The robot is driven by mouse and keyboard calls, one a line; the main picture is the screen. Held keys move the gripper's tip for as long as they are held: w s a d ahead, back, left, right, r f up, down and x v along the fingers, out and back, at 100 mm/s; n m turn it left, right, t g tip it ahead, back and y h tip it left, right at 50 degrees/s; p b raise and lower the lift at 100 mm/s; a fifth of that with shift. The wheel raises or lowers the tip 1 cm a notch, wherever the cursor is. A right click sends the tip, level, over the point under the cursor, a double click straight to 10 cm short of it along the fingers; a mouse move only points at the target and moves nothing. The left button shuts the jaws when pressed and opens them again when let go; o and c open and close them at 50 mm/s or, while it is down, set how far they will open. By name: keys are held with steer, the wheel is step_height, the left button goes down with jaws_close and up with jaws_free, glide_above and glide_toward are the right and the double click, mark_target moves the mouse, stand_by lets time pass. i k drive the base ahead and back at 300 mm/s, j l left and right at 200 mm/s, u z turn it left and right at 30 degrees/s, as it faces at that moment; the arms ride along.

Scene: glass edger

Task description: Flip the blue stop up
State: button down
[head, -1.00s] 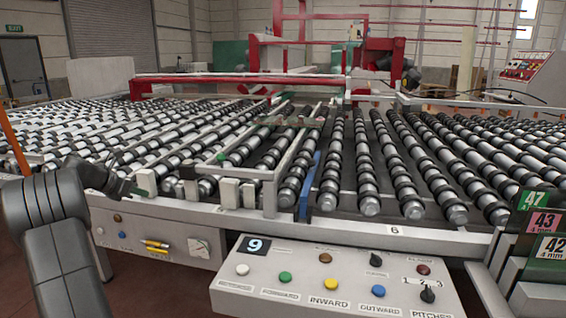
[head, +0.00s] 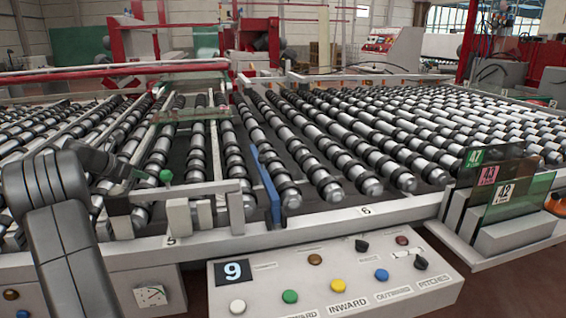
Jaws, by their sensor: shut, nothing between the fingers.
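The blue stop (head: 267,185) is a narrow blue bar at the front edge of the roller table (head: 320,227). It lies low between two rows of rollers, its near end bent down at the table's front edge. My gripper (head: 141,174) is at the left, at the end of my dark arm. It looks shut and empty, and is small and partly blended with the rollers behind it. It is well to the left of the blue stop and apart from it.
White blocks and a pale rail (head: 190,190) stand between my gripper and the blue stop. A control panel (head: 335,275) with coloured buttons juts out in front. Glass samples with number tags (head: 500,190) stand on a rack at the right.

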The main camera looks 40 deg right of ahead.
mark_target(259, 160)
steer(key=i+j+z, duration=0.55)
steer(key=z, duration=0.2)
steer(key=i+j+z, duration=0.15)
steer(key=j+z, duration=0.2)
steer(key=i+j+z, duration=0.15)
steer(key=j+z, duration=0.25)
steer(key=j, duration=0.1)
